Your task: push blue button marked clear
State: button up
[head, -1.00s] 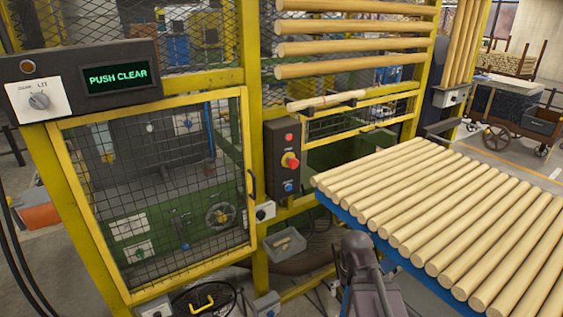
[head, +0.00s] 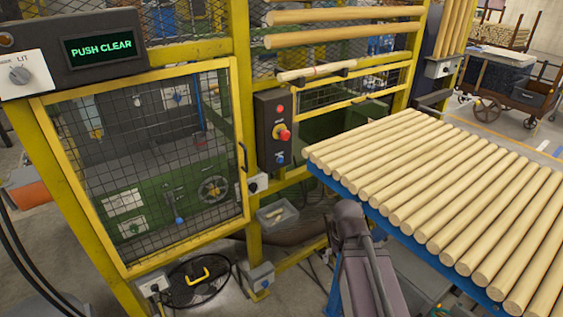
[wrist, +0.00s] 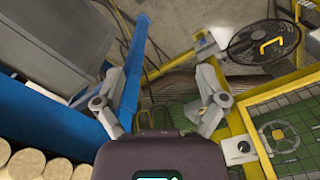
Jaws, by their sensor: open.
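A dark control box (head: 273,131) is fixed to the yellow post right of the mesh door. The small blue button (head: 281,159) sits low on its face, below a red mushroom button (head: 283,134) and a small red button or lamp. The marking by the blue button is too small to read. A display (head: 102,46) at upper left reads PUSH CLEAR in green. My gripper (wrist: 160,80) is open and empty in the wrist view, fingers apart, over the floor between the blue frame and the yellow guard. The button does not show there. In the head view only my arm shows.
A table of round wood bars (head: 430,205) with a blue frame fills the right, close to my arm. The mesh door (head: 150,150) is shut. A grey bin (head: 278,214) and a black fan (head: 198,284) are low by the post.

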grip_shut()
dwell(1.2)
